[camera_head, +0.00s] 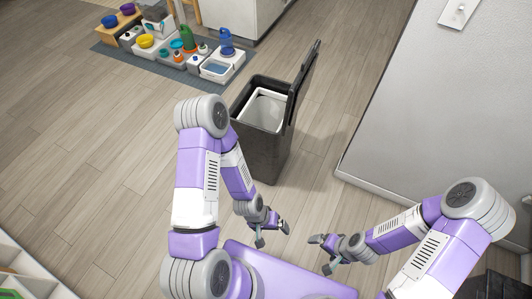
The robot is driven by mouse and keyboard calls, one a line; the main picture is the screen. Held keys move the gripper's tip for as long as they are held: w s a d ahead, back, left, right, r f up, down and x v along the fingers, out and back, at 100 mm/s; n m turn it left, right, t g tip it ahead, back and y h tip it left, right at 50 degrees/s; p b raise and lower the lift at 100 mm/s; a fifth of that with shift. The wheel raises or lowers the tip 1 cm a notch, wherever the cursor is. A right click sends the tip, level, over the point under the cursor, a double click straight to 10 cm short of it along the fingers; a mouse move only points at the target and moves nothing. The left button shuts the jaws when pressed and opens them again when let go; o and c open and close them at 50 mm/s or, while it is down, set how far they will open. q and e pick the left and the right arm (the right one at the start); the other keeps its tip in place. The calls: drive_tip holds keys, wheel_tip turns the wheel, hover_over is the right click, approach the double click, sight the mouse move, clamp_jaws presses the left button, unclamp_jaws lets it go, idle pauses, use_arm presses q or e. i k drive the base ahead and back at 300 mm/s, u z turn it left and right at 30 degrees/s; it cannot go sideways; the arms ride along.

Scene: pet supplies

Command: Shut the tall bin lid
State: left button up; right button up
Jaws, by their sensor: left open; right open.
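The tall bin (265,157) is dark and stands upright on the floor ahead of me, with a white inner bucket (264,108) showing through its open top. Its dark lid (304,78) stands raised on the bin's right side, tilted a little to the right. My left gripper (273,236) is open and empty, nearer to me than the bin and apart from it. My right gripper (322,254) is open and empty, lower and to the right, also apart from the bin. My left arm hides part of the bin's left side.
A grey mat (114,52) with bowls, bottles and small containers lies at the back left. A grey wall (445,110) with a white baseboard stands at the right. Open wood floor lies left of the bin. A pale shelf edge (28,268) is at the lower left.

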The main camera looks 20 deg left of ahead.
sight(298, 91)
drive_tip(key=u, duration=0.7)
drive_tip(key=i, duration=0.55)
drive_tip(key=z, duration=0.95)
